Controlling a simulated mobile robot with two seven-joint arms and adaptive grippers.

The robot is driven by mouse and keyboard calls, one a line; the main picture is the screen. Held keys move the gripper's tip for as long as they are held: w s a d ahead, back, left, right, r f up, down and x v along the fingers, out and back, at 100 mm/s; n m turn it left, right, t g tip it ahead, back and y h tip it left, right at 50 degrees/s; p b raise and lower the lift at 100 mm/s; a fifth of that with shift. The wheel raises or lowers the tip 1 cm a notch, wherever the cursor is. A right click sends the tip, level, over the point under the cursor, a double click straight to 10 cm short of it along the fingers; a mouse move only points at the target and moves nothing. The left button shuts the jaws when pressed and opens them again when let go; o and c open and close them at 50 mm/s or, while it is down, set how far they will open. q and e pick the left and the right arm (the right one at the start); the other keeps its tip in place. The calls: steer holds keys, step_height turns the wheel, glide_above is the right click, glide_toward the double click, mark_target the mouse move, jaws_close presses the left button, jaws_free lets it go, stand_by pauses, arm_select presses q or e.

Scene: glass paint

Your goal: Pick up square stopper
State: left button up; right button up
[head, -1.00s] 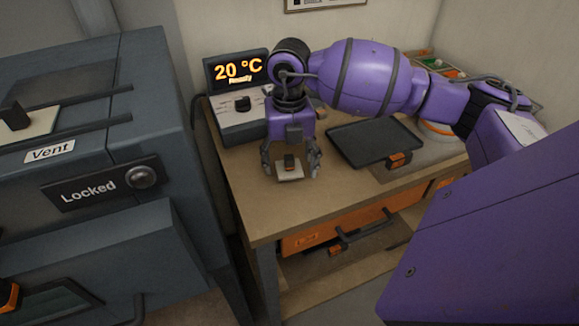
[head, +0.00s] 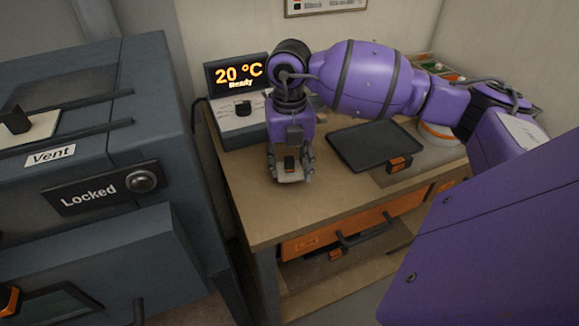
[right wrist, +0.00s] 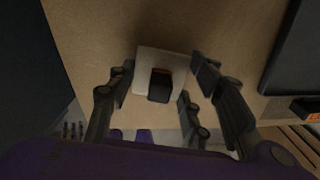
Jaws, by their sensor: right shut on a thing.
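The square stopper (head: 289,177) is a pale square plate with a dark knob on top. It is at the left front part of the wooden table (head: 275,225). My right gripper (head: 290,172) points down over it, with its fingers shut on the plate's sides. In the right wrist view the stopper (right wrist: 158,66) sits between the dark fingers of the gripper (right wrist: 163,76). I cannot tell whether it still touches the table. My left gripper is not in view.
A control box with a "20 °C Ready" display (head: 238,74) stands behind the gripper. A black tray (head: 372,147) lies to the right. A large grey cabinet (head: 90,150) marked "Vent" and "Locked" fills the left. An orange drawer (head: 310,243) is under the tabletop.

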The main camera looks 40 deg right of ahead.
step_height(320, 180, up, 3)
steer(key=shift+f, duration=0.15)
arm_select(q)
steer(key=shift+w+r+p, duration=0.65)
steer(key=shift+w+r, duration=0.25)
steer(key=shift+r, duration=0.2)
arm_select(e)
steer(key=s+a+r, duration=0.8)
steer(key=s+r, duration=0.3)
steer(key=r, duration=0.1)
steer(key=shift+s+r, duration=0.2)
steer(key=shift+r, duration=0.1)
